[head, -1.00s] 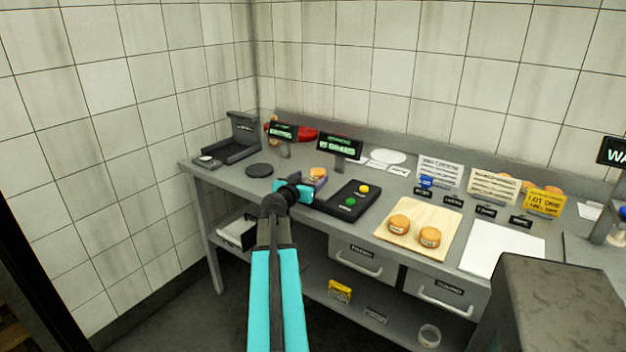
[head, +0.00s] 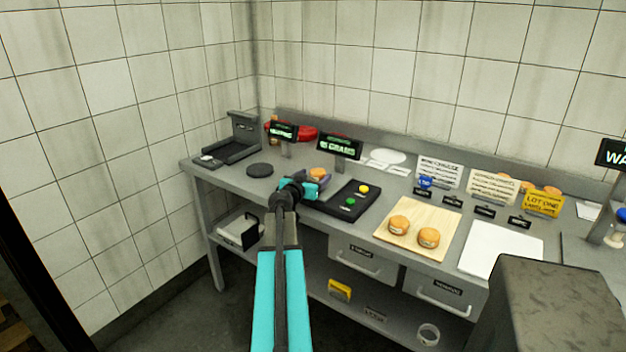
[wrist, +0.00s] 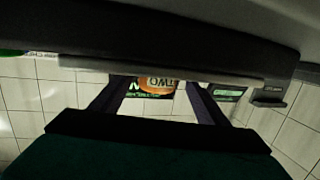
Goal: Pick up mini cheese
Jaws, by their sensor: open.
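A small orange cheese wheel (head: 318,174) stands on the counter just beyond my gripper (head: 306,187), beside the black button panel. In the wrist view, which looks upside down, the cheese (wrist: 157,84) shows the word "TWO" on its label. It lies between the two open fingers of my gripper (wrist: 157,100); whether either finger touches it I cannot tell. Two more mini cheeses, one left (head: 398,225) and one right (head: 428,238), rest on a wooden board (head: 440,212).
The button panel (head: 343,207) has a yellow and a green button. Two green-lit displays (head: 283,131) (head: 340,146) stand behind. A dark round disc (head: 260,170) and a black scale-like device (head: 235,145) are at left. A white sheet (head: 500,250) lies right of the board.

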